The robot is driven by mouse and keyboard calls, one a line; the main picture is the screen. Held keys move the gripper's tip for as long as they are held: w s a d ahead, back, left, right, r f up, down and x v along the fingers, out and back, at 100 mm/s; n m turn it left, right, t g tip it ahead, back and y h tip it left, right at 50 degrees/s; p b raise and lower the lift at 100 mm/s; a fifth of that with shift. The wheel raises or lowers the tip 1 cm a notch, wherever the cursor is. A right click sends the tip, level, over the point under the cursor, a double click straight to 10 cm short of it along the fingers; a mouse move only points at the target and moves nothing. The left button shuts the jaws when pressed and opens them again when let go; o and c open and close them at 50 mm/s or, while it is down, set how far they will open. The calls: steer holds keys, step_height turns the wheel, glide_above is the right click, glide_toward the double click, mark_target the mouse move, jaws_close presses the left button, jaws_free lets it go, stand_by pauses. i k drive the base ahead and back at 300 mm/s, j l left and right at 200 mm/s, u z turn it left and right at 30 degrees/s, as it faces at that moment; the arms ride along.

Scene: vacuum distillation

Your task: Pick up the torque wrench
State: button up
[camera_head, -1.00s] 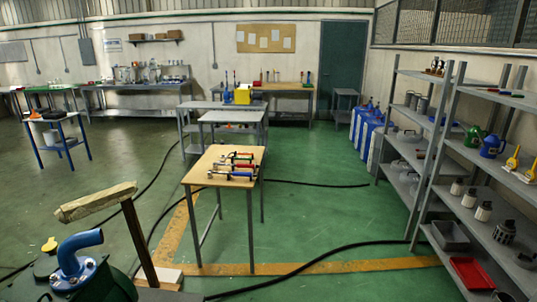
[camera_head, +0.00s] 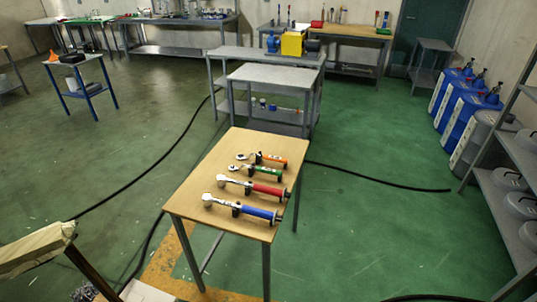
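Several wrench-like tools lie side by side on a small wooden-topped table (camera_head: 190,195) in the middle of the head view. The nearest has a blue handle (camera_head: 258,212), then one with a red handle (camera_head: 268,190). Behind them are shorter ones with a green handle (camera_head: 264,171) and an orange handle (camera_head: 273,159). Their metal heads point left and their handles right. The blue and red ones are the longest; I cannot tell for certain which is the torque wrench. My gripper is not in view.
Grey tables (camera_head: 268,75) stand behind the wooden one, with a yellow box (camera_head: 292,44) on the farther one. Blue containers (camera_head: 462,100) and a grey shelf (camera_head: 505,200) are at right. Black hoses cross the floor.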

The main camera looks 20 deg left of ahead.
mark_target(222, 180)
steer(key=i, duration=1.15)
steer(key=i+l+u, duration=0.1)
steer(key=i, duration=1.05)
steer(key=i+u, duration=0.1)
steer(key=u, duration=0.8)
steer(key=i+l+u, duration=0.1)
steer(key=u, duration=0.3)
steer(key=l+u, duration=0.1)
steer(key=u, duration=0.35)
steer(key=i+l+u, duration=0.1)
steer(key=u, duration=0.35)
steer(key=l+u, duration=0.1)
steer(key=u, duration=2.7)
